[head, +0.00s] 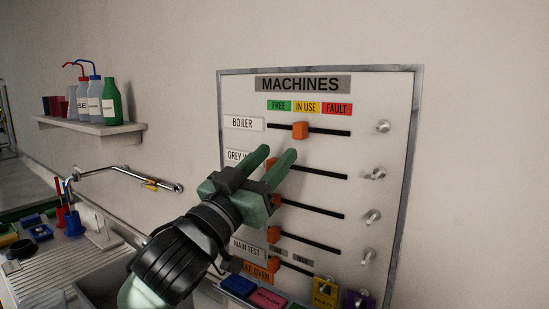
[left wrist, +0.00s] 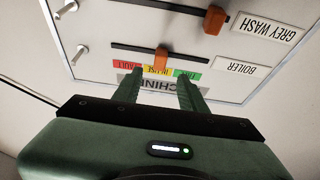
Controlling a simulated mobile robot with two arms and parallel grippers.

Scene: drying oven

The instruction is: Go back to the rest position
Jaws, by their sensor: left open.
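My left gripper (head: 273,163) is open and empty in front of the white MACHINES board (head: 395,95). In the head view its fingertips overlap the area just below the orange slider (head: 300,130) of the BOILER row. In the left wrist view the picture is upside down; the two green fingers (left wrist: 158,85) point toward the board, with the BOILER slider (left wrist: 160,58) seen between and beyond them. I cannot tell the exact gap to the board. The BOILER slider stands around the middle of its slot. My right gripper is not in view.
Lower orange sliders (head: 273,235) stand at the left of their slots. Metal knobs (head: 383,126) line the board's right side. A shelf (head: 90,128) with bottles hangs at the left above a metal rail (head: 110,169). A draining counter (head: 50,270) with lab items lies lower left.

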